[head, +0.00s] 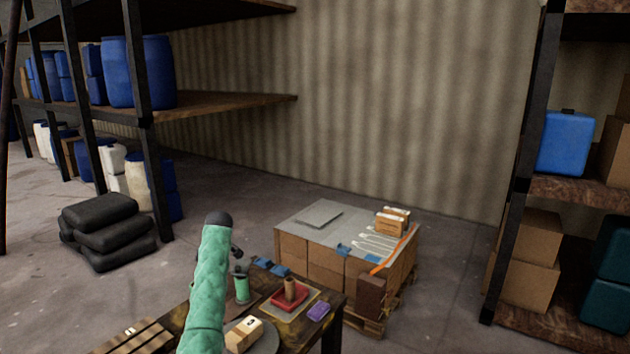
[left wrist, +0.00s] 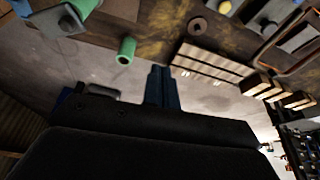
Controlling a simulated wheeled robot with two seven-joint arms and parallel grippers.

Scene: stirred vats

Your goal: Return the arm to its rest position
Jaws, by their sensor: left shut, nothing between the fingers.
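My green-sleeved arm (head: 206,290) rises from the bottom edge of the head view, in front of the worktable (head: 180,312), and ends in a dark joint. I cannot make out its gripper clearly there. In the left wrist view my left gripper (left wrist: 163,72) shows as two dark fingers close together, with nothing between them. The fingers appear apart from the table and its objects. My right gripper is in neither view.
The worktable holds a red tray (head: 287,301), a purple block (head: 318,311), a beige box (head: 243,335) and wooden slats (head: 140,340). Slats also show in the left wrist view (left wrist: 212,66). Behind stands a loaded pallet (head: 310,253); black sacks (head: 108,232) lie left. Shelving flanks both sides.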

